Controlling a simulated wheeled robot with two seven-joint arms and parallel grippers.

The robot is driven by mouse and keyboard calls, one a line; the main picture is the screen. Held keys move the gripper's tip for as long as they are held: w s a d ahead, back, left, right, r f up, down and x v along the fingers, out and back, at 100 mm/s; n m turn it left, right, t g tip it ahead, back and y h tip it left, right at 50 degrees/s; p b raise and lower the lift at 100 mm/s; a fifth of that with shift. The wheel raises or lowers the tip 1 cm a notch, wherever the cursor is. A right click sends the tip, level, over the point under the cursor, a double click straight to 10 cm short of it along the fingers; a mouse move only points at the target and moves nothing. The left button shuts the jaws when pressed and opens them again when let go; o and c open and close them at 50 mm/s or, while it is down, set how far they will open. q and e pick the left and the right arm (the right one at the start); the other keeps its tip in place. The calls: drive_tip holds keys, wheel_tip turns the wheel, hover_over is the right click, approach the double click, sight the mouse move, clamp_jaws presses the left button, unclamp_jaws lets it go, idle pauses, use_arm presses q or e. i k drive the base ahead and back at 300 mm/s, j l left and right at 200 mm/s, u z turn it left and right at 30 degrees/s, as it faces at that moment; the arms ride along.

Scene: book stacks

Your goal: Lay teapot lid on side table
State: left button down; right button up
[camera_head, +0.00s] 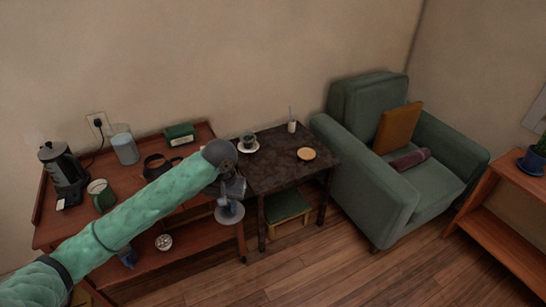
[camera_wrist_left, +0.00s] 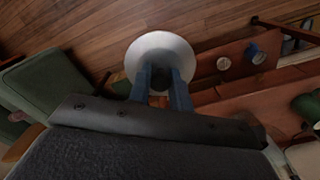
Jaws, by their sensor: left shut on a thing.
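My left gripper (camera_head: 231,190) is shut on a pale round lid (camera_head: 229,214), held in the air in front of the gap between the reddish trolley and the dark side table (camera_head: 272,172). In the left wrist view, the lid (camera_wrist_left: 160,45) is a whitish disc at the tips of the blue fingers (camera_wrist_left: 162,84), and they hide part of it. The side table stands just right of my gripper, beside the armchair. My right gripper is in neither view.
A cup on a saucer (camera_head: 248,146), a tan round disc (camera_head: 306,154) and a small white bottle (camera_head: 292,127) stand on the side table. Its front middle is bare. The trolley (camera_head: 205,230) holds a kettle (camera_head: 62,170) and green mug (camera_head: 101,195). A green armchair (camera_head: 375,205) stands right.

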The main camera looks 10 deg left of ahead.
sight(281, 163)
drive_tip(key=i+j+z, duration=0.15)
drive_tip(key=z, duration=0.35)
drive_tip(key=j+z, duration=0.45)
drive_tip(key=i+j+z, duration=0.1)
drive_tip(key=z, duration=0.4)
drive_tip(key=j+z, duration=0.15)
drive_tip(key=j, duration=0.75)
drive_tip(key=k+j+z, duration=0.1)
drive_tip(key=j, duration=0.85)
